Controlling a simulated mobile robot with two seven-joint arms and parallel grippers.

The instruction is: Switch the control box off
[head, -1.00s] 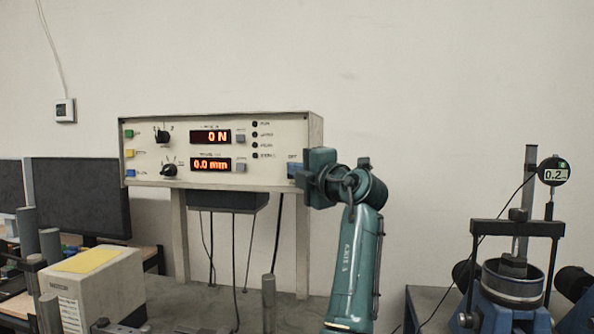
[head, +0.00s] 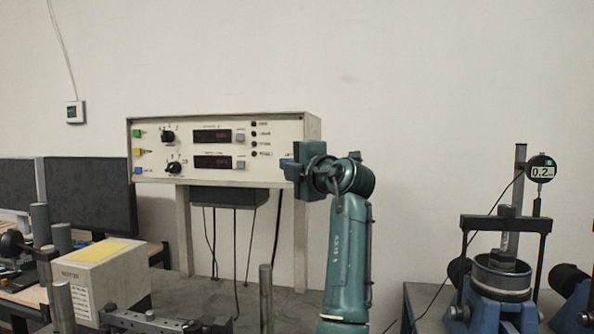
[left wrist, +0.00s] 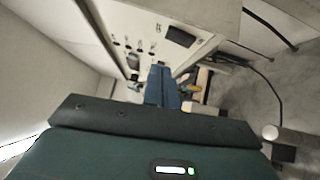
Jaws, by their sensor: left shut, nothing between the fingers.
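The control box (head: 215,179) is a cream box raised on posts, with knobs, coloured buttons and two displays. Both the upper display (head: 212,136) and the lower display (head: 213,162) are dark. In the left wrist view, the shut fingers (left wrist: 162,86) point at the panel (left wrist: 120,22); contact cannot be told.
A box with a yellow top (head: 100,252) stands at lower left, near metal posts and a rail. Dark monitors (head: 90,196) are behind it. A blue test machine with a dial gauge (head: 541,170) stands at right. Cables hang below the control box.

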